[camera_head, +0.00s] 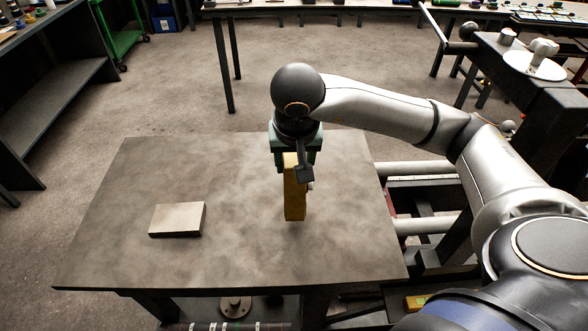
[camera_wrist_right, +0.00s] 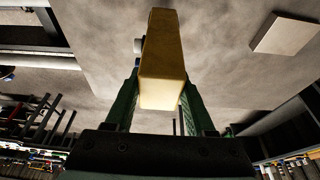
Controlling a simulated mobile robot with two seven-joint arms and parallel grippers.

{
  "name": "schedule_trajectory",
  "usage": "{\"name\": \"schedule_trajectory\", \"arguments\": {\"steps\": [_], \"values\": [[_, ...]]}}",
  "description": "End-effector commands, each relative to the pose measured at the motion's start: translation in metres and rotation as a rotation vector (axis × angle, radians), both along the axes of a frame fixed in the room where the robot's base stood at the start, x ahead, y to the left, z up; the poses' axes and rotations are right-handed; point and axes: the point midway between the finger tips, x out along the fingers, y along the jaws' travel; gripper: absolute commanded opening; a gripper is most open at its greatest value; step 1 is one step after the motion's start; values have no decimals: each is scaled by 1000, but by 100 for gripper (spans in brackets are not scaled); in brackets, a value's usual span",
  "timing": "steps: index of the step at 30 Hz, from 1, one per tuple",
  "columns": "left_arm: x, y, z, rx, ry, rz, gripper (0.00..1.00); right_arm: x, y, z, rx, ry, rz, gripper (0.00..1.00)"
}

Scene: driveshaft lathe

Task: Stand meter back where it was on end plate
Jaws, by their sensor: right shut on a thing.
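The yellow meter (camera_head: 294,199) hangs upright below my right gripper (camera_head: 295,158), over the right part of the table. In the right wrist view the meter (camera_wrist_right: 161,62) is between the two green fingers, and my right gripper (camera_wrist_right: 162,95) is shut on it. A small grey knob shows on one side of the meter. I cannot tell whether its lower end touches the table. The flat pale end plate (camera_head: 178,218) lies on the table left of the meter, clear of it, with nothing on it. It also shows in the right wrist view (camera_wrist_right: 285,35). My left gripper is out of view.
The brown-grey table top (camera_head: 240,255) is bare between the meter and the end plate. Machine rails (camera_head: 420,168) run beside the table's right edge. A dark shelf bench (camera_head: 45,95) stands at left, and another bench (camera_head: 330,8) is behind.

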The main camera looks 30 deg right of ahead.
Motion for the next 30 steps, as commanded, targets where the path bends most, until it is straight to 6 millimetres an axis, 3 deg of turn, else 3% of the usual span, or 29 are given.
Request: {"name": "schedule_trajectory", "arguments": {"steps": [6,17,18,25,30], "values": [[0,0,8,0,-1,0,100,0,1,-21,2,1,1,0],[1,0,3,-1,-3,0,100,0,1,-26,1,-1,2,0],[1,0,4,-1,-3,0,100,0,1,-26,0,2,2,57],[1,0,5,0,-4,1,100,0,1,-25,1,3,2,83],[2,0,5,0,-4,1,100,0,1,-25,1,3,2,85]]}}
